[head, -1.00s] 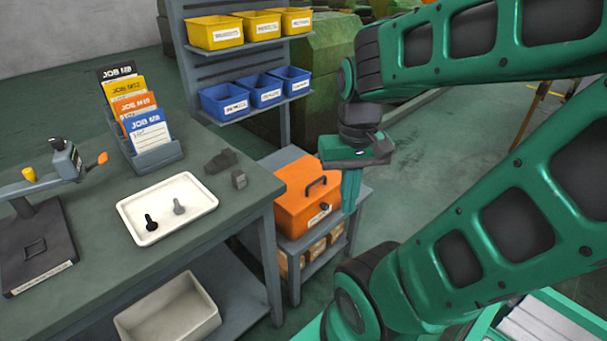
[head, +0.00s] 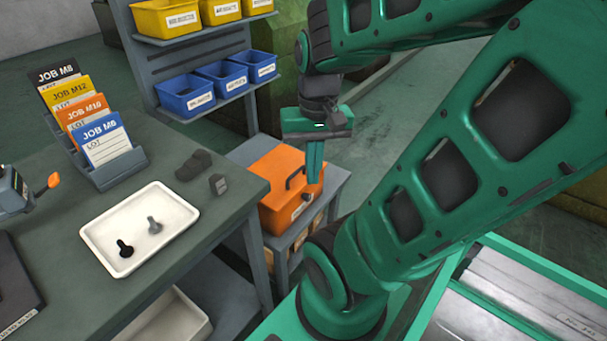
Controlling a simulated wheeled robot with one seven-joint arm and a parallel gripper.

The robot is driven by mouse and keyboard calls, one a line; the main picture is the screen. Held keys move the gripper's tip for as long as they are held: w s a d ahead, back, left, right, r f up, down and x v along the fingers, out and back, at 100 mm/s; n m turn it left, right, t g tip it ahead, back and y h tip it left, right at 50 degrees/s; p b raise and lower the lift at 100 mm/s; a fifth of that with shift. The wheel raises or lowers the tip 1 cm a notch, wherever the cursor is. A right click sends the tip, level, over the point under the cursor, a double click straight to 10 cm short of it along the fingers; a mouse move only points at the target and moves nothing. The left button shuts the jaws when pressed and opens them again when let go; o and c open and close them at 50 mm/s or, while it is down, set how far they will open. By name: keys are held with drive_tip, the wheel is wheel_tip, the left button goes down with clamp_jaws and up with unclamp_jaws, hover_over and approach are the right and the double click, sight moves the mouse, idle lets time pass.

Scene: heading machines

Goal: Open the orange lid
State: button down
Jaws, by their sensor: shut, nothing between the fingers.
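The orange lid (head: 267,172) tops an orange box (head: 280,215) standing on a low grey shelf unit right of the workbench. The lid looks closed and has a dark handle (head: 293,179) on top. A dark latch or knob shows on the box's front. My gripper (head: 315,180) points down at the right side of the box, its fingers shut and empty. The fingers overlap the box's right edge in the picture. I cannot tell whether they touch it. Part of the lid's right side is hidden behind the gripper.
The workbench (head: 190,218) holds a white tray (head: 105,232) with two bolts, a rack of job cards (head: 103,170) and small dark parts. Yellow and blue bins (head: 222,80) hang on a rack behind. Open floor lies behind and right of my gripper.

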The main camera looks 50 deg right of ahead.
drive_tip(key=w+d+f+m+t, duration=0.1)
drive_tip(key=w+d+f+m, duration=0.4)
drive_tip(key=w+m, duration=0.1)
drive_tip(key=m+t, duration=0.6)
drive_tip(key=m, duration=1.5)
approach(298, 178)
drive_tip(key=shift+y, duration=0.3)
drive_tip(key=x, duration=0.4)
drive_tip(key=shift+w+d+f, duration=0.15)
drive_tip(key=shift+d+f, duration=0.05)
drive_tip(key=shift+f, duration=0.15)
drive_tip(key=shift+a, duration=0.1)
